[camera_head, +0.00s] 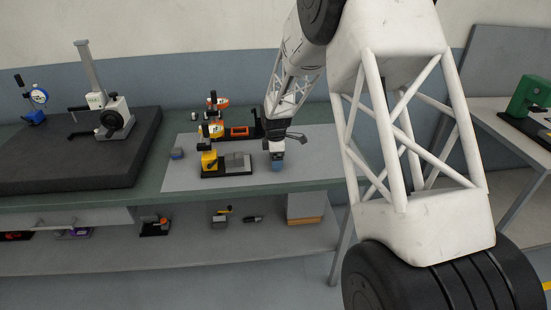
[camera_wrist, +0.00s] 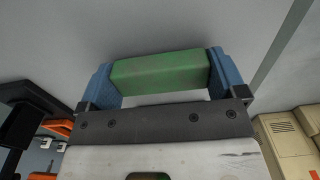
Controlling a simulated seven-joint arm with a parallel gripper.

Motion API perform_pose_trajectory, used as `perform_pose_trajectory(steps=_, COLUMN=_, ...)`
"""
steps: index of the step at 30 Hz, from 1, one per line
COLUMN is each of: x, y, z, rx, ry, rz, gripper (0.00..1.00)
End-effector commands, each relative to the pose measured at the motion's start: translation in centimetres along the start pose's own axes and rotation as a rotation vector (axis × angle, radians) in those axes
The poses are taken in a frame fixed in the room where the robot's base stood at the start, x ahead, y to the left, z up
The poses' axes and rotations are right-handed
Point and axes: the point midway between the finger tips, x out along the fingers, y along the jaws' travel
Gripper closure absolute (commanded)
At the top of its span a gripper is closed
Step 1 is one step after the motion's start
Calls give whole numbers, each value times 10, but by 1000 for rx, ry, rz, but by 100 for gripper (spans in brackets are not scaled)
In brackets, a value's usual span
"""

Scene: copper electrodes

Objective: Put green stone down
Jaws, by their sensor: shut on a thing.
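The green stone (camera_wrist: 160,72) is a long green block in the wrist view. My gripper (camera_wrist: 160,75) is shut on it, with one blue finger pressed against each end. In the head view my gripper (camera_head: 277,163) points down over the right part of the grey mat (camera_head: 310,150) on the workbench. The stone cannot be made out in the head view. I cannot tell whether the stone touches the mat or is held just above it.
Left of my gripper stands a yellow and black fixture with a grey block (camera_head: 237,162). Behind it is an orange and black device (camera_head: 240,131). A dark granite plate (camera_head: 70,165) carries a gauge stand (camera_head: 110,115).

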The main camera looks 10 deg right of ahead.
Motion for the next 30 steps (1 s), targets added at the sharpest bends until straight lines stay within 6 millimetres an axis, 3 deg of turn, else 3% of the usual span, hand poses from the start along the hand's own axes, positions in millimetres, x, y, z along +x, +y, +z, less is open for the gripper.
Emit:
perform_pose_trajectory(steps=22, x=14, y=0, z=0, rx=0, ry=0, rz=0, gripper=44)
perform_pose_trajectory(steps=23, x=14, y=0, z=0, rx=0, ry=0, rz=-1, gripper=7)
perform_pose_trajectory(steps=24, x=15, y=0, z=0, rx=0, ry=0, rz=-1, gripper=1)
perform_pose_trajectory(steps=30, x=17, y=-2, z=0, rx=0, ry=0, rz=-6, gripper=0)
